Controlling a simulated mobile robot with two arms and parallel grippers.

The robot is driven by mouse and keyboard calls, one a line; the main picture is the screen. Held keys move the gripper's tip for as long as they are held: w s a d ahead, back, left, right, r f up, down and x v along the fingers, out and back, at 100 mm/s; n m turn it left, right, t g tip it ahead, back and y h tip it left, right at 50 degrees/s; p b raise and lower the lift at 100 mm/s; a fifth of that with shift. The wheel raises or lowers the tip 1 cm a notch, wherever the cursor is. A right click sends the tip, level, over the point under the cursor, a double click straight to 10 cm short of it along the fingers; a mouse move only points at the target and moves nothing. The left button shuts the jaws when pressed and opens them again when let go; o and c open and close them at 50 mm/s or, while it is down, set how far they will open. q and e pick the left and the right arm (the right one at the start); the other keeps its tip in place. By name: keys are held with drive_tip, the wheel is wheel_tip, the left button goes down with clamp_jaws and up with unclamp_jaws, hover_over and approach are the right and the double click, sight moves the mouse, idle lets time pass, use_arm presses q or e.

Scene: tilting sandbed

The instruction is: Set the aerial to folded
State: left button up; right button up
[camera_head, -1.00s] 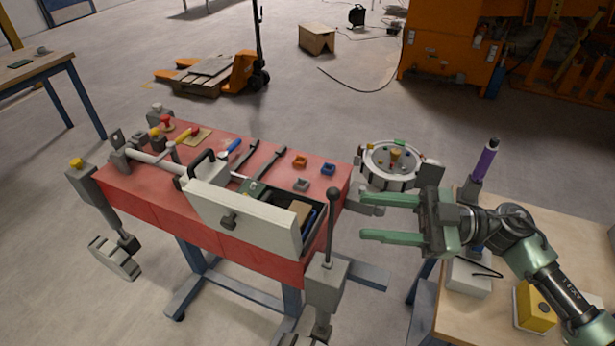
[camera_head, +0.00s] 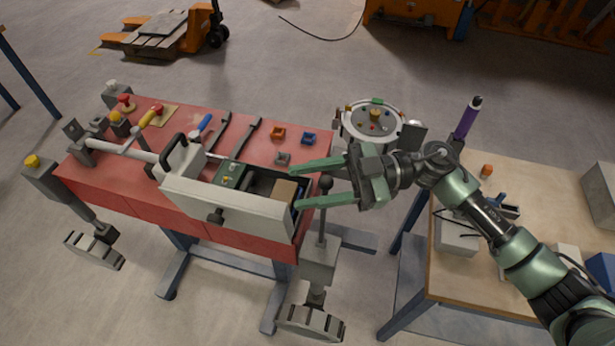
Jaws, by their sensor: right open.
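A purple rod with a dark tip (camera_head: 468,118) stands upright behind my right arm and may be the aerial; its lower end is hidden by my arm. A grey lever with a dark round knob (camera_head: 326,184) stands upright at the right end of the red bench. My right gripper (camera_head: 298,185) is open and empty, its two green fingers pointing left over the bench's right end. In the picture the knob shows between the fingers; I cannot tell whether they touch it. The gripper is well left of the purple rod. My left gripper is not in view.
The red bench (camera_head: 100,178) carries an open white-fronted drawer (camera_head: 225,210), tools and small coloured blocks. A round white dial unit (camera_head: 345,126) stands behind my gripper. A wooden table (camera_head: 525,225) at the right holds a pale box (camera_head: 455,238) with a black cable.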

drive_tip(key=shift+s, duration=0.1)
drive_tip(key=c, duration=0.9)
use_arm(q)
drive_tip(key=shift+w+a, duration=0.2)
use_arm(e)
clamp_jaws()
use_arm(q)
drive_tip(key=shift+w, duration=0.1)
